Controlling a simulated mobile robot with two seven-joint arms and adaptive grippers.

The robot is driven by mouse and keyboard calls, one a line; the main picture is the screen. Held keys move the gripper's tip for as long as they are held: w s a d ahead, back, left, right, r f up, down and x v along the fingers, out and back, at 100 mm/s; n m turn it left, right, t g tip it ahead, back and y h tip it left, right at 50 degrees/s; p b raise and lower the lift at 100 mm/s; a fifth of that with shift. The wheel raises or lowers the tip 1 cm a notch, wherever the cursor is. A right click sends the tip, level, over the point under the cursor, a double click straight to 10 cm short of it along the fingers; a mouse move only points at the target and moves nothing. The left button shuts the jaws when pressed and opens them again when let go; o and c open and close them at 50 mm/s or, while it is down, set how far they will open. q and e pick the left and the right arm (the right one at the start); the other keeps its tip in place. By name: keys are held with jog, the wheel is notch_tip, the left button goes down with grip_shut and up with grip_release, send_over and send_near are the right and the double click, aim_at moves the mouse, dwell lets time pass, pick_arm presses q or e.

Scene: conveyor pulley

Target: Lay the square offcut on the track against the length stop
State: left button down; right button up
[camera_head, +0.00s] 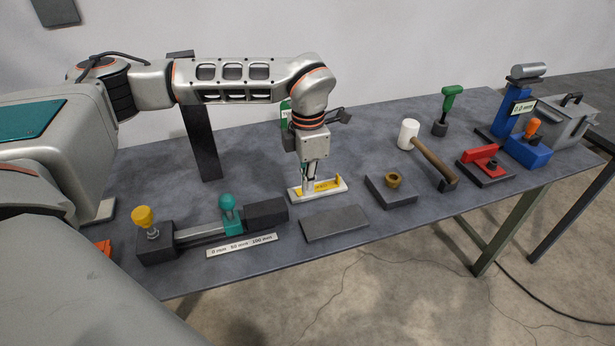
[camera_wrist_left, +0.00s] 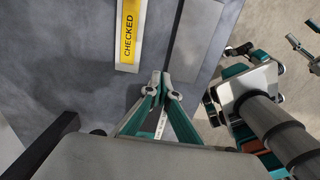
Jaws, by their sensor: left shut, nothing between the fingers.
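My left gripper (camera_head: 308,191) is shut and empty, pointing down just above the white tray with a yellow label (camera_head: 322,186). In the left wrist view its fingertips (camera_wrist_left: 161,80) meet beside the tray, whose label reads CHECKED (camera_wrist_left: 130,33). The track (camera_head: 200,236) is a rail between dark blocks at the table's left front. A teal-knobbed piece (camera_head: 229,213), seemingly the length stop, sits on it near the right block (camera_head: 266,212). I cannot make out the square offcut for certain. Parts that look like my right gripper (camera_wrist_left: 237,75) show in the wrist view, fingers unclear.
A flat dark plate (camera_head: 335,223) lies right of the track. Further right are a dark block with a brass ring (camera_head: 392,182), a mallet (camera_head: 425,152), a red clamp (camera_head: 481,158) and a blue gauge (camera_head: 513,110). A yellow knob (camera_head: 143,216) tops the track's left block.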

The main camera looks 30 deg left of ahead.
aim_at(284, 204)
pick_arm(q)
notch_tip(284, 204, down, 6)
jog(key=shift+r, duration=0.15)
jog(key=shift+s+a, duration=1)
jog(key=shift+s, duration=0.1)
jog(key=shift+s+a, duration=0.2)
jog(key=shift+s, duration=0.15)
pick_arm(e)
jog(key=shift+w+r, duration=0.3)
jog(key=shift+w, duration=0.25)
pick_arm(q)
jog(key=shift+s+a+r+p, duration=0.15)
jog(key=shift+s+a+p, duration=0.45)
jog(key=shift+p, duration=0.2)
jog(key=shift+s+a, duration=0.15)
jog(key=shift+f, duration=0.3)
pick_arm(e)
jog(key=shift+w+r, duration=0.2)
jog(key=shift+r, duration=0.35)
jog(key=shift+w+r, duration=0.15)
jog(key=shift+r, duration=0.4)
